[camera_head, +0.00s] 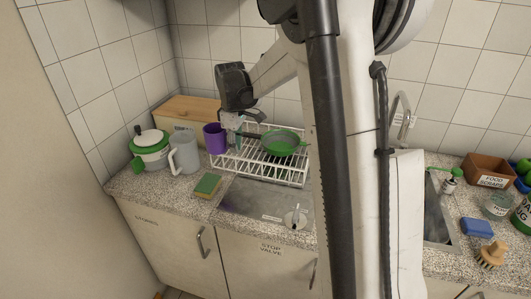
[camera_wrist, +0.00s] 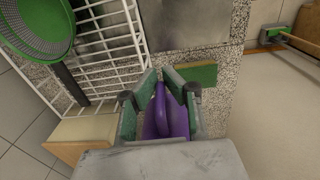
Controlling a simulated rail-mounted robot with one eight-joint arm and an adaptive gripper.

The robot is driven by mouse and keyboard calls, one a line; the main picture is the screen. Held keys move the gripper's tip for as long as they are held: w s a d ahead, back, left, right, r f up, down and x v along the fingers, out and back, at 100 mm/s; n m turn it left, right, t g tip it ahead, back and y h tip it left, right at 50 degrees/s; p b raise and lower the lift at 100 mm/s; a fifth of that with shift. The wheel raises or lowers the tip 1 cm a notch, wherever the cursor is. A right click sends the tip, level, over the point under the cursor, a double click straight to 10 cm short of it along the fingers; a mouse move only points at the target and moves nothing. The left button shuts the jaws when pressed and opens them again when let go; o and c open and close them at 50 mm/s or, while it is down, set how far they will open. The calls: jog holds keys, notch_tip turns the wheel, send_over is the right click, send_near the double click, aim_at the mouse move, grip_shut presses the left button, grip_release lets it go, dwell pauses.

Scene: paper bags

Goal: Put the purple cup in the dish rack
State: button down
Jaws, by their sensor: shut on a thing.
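The purple cup (camera_head: 214,139) is at the left edge of the white wire dish rack (camera_head: 245,168) in the head view, upright or nearly so. I cannot tell whether its base touches the counter. My gripper (camera_head: 232,140) is at the cup's right side. In the wrist view my gripper (camera_wrist: 162,105) has its green-padded fingers shut on the purple cup (camera_wrist: 178,122), with the handle between them. The dish rack (camera_wrist: 105,48) lies to the upper left there, beside the cup.
A green colander (camera_head: 284,142) sits in the rack's right part. A clear jug (camera_head: 184,153), a green-and-white pot (camera_head: 150,148) and a wooden box (camera_head: 188,108) stand left of and behind the cup. A green-yellow sponge (camera_head: 208,185) lies in front.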

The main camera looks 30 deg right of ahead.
jog(key=w+d+f, duration=0.1)
jog(key=d+f, duration=0.1)
jog(key=d, duration=0.1)
jog(key=w+d+f+p, duration=0.1)
jog(key=w+d+f, duration=0.1)
jog(key=d, duration=0.2)
jog(key=w+d+f, duration=0.1)
jog(key=d+f, duration=0.1)
jog(key=d, duration=0.2)
jog(key=shift+w+f, duration=0.4)
jog(key=shift+f+p, duration=0.6)
jog(key=shift+f, duration=1.4)
jog(key=shift+f+b, duration=0.3)
jog(key=c, duration=2.1)
grip_release()
jog(key=shift+r, duration=0.1)
jog(key=shift+c, duration=0.2)
jog(key=shift+r, duration=0.15)
